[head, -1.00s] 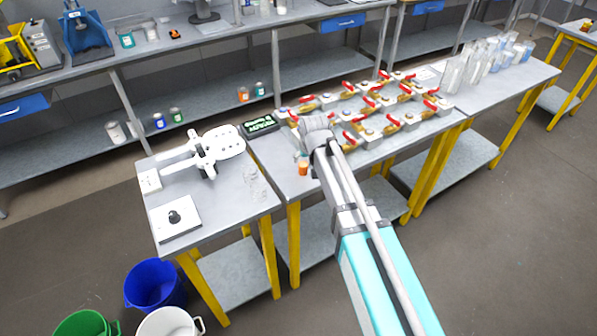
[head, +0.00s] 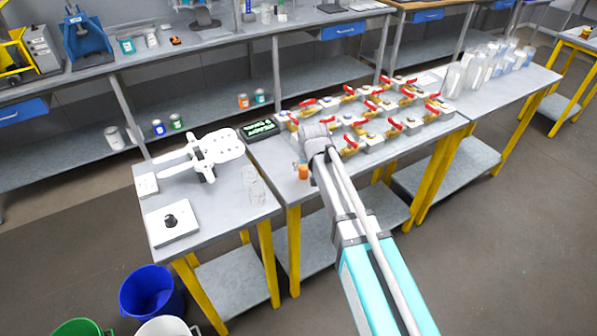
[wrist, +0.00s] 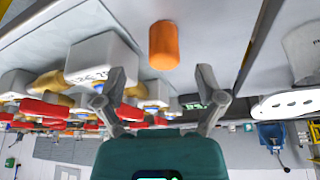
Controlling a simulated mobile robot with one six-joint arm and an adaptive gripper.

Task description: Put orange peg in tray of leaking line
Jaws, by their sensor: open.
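The orange peg (head: 303,172) stands near the front left part of the middle table, beside my wrist. In the wrist view the orange peg (wrist: 164,45) is ahead of my gripper (wrist: 162,80), roughly centred between the fingertips but beyond them. The fingers are apart with nothing between them. In the head view my wrist and arm hide the fingers. Several lines of brass valves with red handles (head: 372,108) lie on the same table. A pale block with dark writing (wrist: 103,58) is close to one finger in the wrist view. I cannot tell which line leaks, nor make out its tray.
A black display with green text (head: 260,128) lies at the table's back left. The left table holds a white fixture (head: 215,148), a box with a black knob (head: 172,222) and clear vessels (head: 253,183). Clear containers (head: 470,75) stand on the right table. Buckets (head: 150,292) are on the floor.

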